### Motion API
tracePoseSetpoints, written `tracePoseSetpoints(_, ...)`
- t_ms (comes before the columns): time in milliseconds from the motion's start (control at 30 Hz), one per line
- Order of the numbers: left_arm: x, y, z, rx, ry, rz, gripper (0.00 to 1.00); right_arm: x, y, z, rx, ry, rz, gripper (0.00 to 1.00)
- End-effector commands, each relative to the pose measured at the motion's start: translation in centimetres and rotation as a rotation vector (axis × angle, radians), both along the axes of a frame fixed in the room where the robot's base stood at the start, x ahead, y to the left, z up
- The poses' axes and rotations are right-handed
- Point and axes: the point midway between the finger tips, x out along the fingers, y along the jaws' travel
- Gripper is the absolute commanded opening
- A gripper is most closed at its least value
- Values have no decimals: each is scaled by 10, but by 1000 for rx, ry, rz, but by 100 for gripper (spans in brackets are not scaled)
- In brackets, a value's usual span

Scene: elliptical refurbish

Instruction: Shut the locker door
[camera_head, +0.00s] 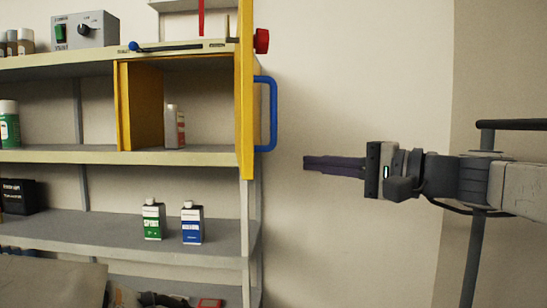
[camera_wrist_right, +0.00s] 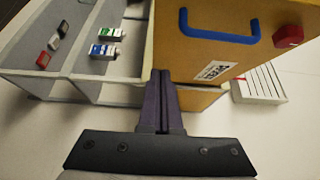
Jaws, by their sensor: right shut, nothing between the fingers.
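The yellow locker (camera_head: 140,105) on the shelf stands open, and its inside shows. Its door (camera_head: 246,100) sticks out toward me at the right side, seen nearly edge-on. The door carries a blue handle (camera_head: 272,113) and a red knob (camera_head: 261,41) on its right face. In the right wrist view the door's yellow face (camera_wrist_right: 215,60), the blue handle (camera_wrist_right: 215,32) and the red knob (camera_wrist_right: 289,36) show beyond the fingers. My right gripper (camera_head: 306,163) is shut and empty, to the right of the door and a little below the handle. My left gripper is not in view.
A green bottle (camera_head: 153,220) and a blue bottle (camera_head: 192,224) stand on the shelf below (camera_head: 100,225). A grey control box (camera_head: 85,31) sits on top. The wall right of the shelf is bare.

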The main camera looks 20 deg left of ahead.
Motion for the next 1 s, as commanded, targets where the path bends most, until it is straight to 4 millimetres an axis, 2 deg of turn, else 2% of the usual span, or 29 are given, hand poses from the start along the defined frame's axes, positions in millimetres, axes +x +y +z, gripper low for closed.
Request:
tracePoseSetpoints(33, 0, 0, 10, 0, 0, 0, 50, 1, 13, 4, -1, 3, 6, 0)
tracePoseSetpoints(267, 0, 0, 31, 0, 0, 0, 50, 13, 60, 4, -2, 3, 4, 0)
tracePoseSetpoints(400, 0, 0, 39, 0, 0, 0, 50, 2, 79, 3, -2, 1, 3, 0)
tracePoseSetpoints(600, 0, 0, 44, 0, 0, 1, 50, -6, 92, 1, -2, 0, 0, 0)
tracePoseSetpoints(1000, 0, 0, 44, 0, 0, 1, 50, -7, 93, -1, -2, 0, -2, 0)
